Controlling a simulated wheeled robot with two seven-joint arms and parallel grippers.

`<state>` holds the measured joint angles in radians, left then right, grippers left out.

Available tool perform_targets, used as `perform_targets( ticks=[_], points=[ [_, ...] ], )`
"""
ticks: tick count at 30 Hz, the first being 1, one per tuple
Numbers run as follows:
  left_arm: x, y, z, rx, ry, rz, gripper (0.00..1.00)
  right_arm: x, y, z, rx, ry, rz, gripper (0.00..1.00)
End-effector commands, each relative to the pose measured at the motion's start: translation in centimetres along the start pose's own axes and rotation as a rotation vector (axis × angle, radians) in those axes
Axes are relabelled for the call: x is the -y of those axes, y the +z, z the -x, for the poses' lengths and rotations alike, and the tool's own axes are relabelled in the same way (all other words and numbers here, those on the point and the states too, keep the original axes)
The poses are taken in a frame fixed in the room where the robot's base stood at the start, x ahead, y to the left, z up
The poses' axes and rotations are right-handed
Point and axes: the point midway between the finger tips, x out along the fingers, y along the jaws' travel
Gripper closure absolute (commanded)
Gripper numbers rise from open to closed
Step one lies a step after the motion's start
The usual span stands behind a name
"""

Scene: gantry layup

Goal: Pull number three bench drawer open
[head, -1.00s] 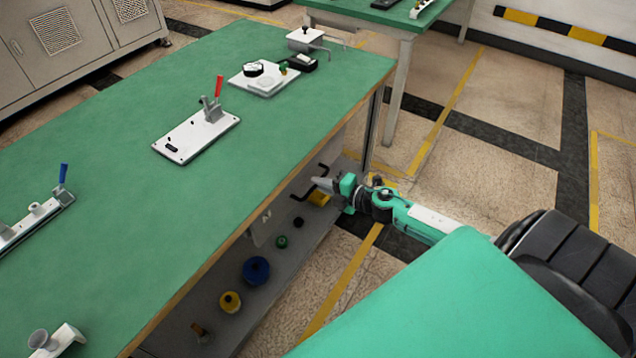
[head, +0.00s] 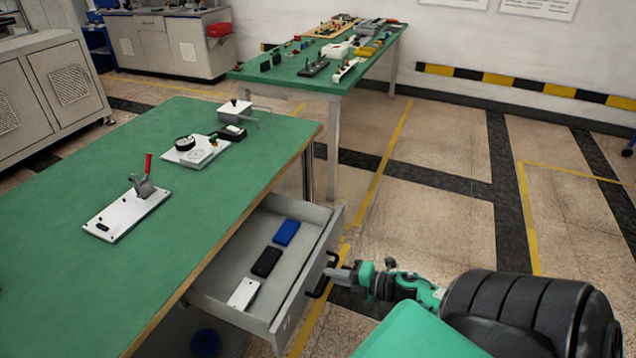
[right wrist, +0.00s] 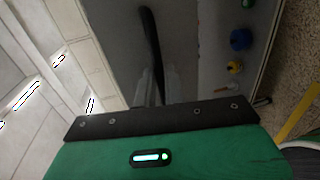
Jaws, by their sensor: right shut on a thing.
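The grey bench drawer (head: 263,319) under the green-topped bench (head: 75,230) stands open, with its inside showing. Its dark bar handle (head: 320,287) is on the front panel; the handle also shows in the right wrist view (right wrist: 151,45). My right gripper (head: 336,276) is shut on this handle, outside the drawer front. In the right wrist view its fingers (right wrist: 150,92) are at the lower end of the handle. A faint mark is on the drawer front, too small to read. My left gripper is in neither view.
In the drawer lie a blue case (head: 286,232), a black case (head: 266,261) and a white case (head: 243,293). A white plate with a red-handled clamp (head: 143,187) stands on the bench. A second green table (head: 310,68) stands behind.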

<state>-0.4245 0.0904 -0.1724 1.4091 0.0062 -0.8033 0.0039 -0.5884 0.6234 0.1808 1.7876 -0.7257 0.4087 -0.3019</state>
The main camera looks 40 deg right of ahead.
Motion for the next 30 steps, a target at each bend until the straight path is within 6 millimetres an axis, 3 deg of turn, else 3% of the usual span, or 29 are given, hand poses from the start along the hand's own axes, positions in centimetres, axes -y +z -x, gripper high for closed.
perform_targets(
  ticks=[7,20,21,24,30],
  points=[
    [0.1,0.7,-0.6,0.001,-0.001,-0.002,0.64,0.5,0.0,2.1,0.000,0.000,-0.001,1.00],
    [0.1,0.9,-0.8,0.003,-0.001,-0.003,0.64,0.5,0.0,2.4,0.000,0.000,0.000,1.00],
    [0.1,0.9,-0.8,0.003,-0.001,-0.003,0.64,0.5,0.0,2.4,0.000,0.000,0.000,0.87],
    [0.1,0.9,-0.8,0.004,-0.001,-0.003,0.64,0.5,0.0,2.4,0.000,0.000,0.000,0.68],
    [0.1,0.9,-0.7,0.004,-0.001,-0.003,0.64,0.5,0.0,2.4,0.000,0.000,0.000,0.68]
  ],
)
